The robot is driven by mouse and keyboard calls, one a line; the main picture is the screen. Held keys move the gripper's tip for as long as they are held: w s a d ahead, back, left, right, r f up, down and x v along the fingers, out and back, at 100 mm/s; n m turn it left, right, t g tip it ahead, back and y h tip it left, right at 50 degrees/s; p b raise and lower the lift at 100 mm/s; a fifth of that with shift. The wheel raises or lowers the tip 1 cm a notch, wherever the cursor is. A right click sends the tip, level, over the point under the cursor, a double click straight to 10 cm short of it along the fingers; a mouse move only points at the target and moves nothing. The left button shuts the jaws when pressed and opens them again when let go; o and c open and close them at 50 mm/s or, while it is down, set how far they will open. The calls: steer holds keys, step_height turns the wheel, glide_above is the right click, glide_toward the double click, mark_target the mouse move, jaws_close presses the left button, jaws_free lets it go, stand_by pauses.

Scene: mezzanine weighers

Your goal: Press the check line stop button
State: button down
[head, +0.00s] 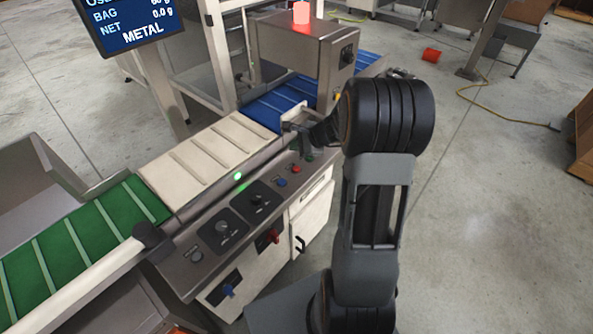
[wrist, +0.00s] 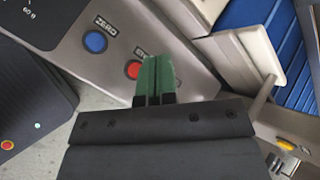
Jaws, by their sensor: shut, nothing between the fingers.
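In the wrist view, a round red button (wrist: 133,69) sits on the grey control panel (wrist: 88,66). Its label is partly hidden behind my fingers, so I cannot read it whole. My gripper (wrist: 152,76) is shut and empty, with its green fingertips just right of the red button in the picture. I cannot tell whether they touch the panel. A blue button (wrist: 95,41) marked ZERO lies to the upper left of the red one. In the head view, the red button (head: 295,169) shows beside the blue one (head: 281,182), below my wrist.
A cream belt (head: 205,155) runs between a green belt (head: 75,245) and a blue belt (head: 270,108) behind the panel. Dark knob plates (head: 222,228) lie further left. A metal housing (head: 300,45) spans the blue belt. Open floor (head: 490,200) is at right.

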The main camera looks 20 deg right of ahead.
mark_target(296, 170)
steer(key=shift+f+b, duration=2.7)
steer(key=shift+f, duration=0.85)
steer(key=shift+f, duration=0.2)
steer(key=shift+f+b, duration=0.25)
steer(key=shift+b, duration=0.25)
steer(key=shift+f+b, duration=0.4)
steer(key=shift+b, duration=0.05)
steer(key=shift+r, duration=0.1)
steer(key=shift+r+p, duration=0.65)
steer(key=shift+r, duration=0.1)
step_height(296, 170, up, 5)
steer(key=p, duration=0.4)
